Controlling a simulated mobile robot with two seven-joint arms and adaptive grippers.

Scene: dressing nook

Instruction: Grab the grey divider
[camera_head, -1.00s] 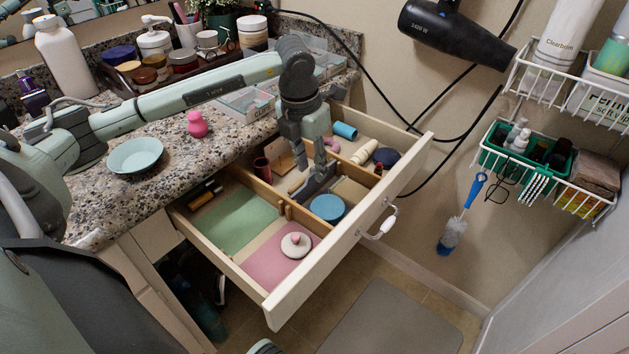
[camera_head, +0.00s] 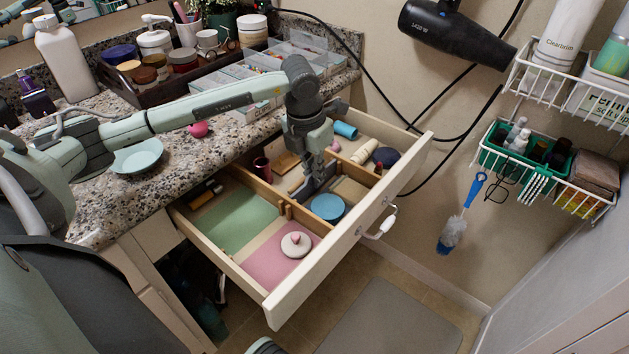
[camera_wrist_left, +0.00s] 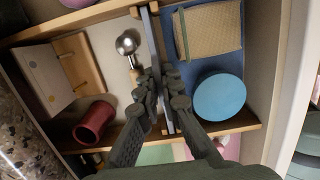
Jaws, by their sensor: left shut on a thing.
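The grey divider (camera_wrist_left: 153,35) is a thin upright panel in the open drawer. In the left wrist view it runs between a compartment with a blue liner and one with a ball-ended tool. My left gripper (camera_wrist_left: 161,88) is shut on it, one finger on each side. In the head view the gripper (camera_head: 312,186) reaches down into the middle of the drawer and hides most of the divider. My right gripper is not in view.
A blue round lid (camera_wrist_left: 220,97) lies close right of the fingers, and a dark red cup (camera_wrist_left: 94,122) stands to the left. Wooden partitions (camera_head: 262,190) and the drawer front (camera_head: 350,235) bound the space. A granite counter (camera_head: 90,215) lies alongside.

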